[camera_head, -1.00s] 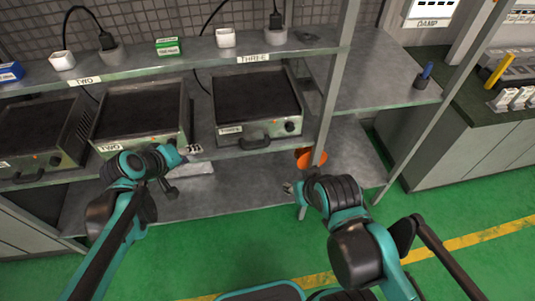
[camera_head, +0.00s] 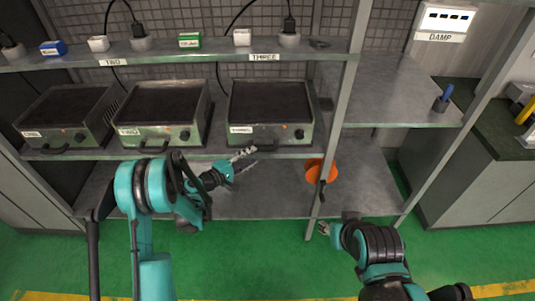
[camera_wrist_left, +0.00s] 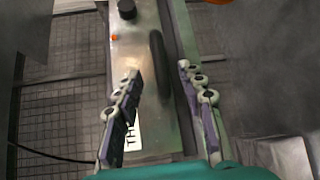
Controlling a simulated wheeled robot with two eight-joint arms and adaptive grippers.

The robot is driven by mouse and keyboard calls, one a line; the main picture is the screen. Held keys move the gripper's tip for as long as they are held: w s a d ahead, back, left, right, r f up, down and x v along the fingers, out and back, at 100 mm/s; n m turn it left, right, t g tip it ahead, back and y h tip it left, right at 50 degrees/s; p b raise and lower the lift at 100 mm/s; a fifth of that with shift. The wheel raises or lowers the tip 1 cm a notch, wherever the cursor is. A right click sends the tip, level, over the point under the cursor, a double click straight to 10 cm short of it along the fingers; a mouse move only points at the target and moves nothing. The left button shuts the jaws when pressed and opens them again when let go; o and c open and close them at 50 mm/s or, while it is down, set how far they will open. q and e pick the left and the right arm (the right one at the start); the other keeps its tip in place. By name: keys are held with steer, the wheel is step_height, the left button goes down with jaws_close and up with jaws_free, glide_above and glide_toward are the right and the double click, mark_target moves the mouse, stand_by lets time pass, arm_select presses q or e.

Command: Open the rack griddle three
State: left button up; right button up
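Griddle three (camera_head: 270,105) is a grey-green box with a dark flat top, on the middle shelf below the "THREE" label (camera_head: 264,57). Its front has a black handle (camera_head: 265,149) and a knob (camera_head: 299,134). My left gripper (camera_head: 256,157) is open just in front of and below that front. In the left wrist view, the dark handle (camera_wrist_left: 158,65) shows between the open fingers (camera_wrist_left: 159,72), apart from both, with the front panel (camera_wrist_left: 128,45) and part of its label behind. My right gripper (camera_head: 323,229) is low by the shelf post; its finger opening is too small to judge.
Griddle two (camera_head: 160,108) and griddle one (camera_head: 68,115) stand to the left. A metal post (camera_head: 337,120) rises right of griddle three. An orange round object (camera_head: 318,171) is beside the post. The lower shelf (camera_head: 270,200) has free room.

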mark_target(260, 151)
arm_select(q)
steer(key=shift+b+x, duration=0.95)
steer(key=shift+x, duration=2.65)
jaws_close()
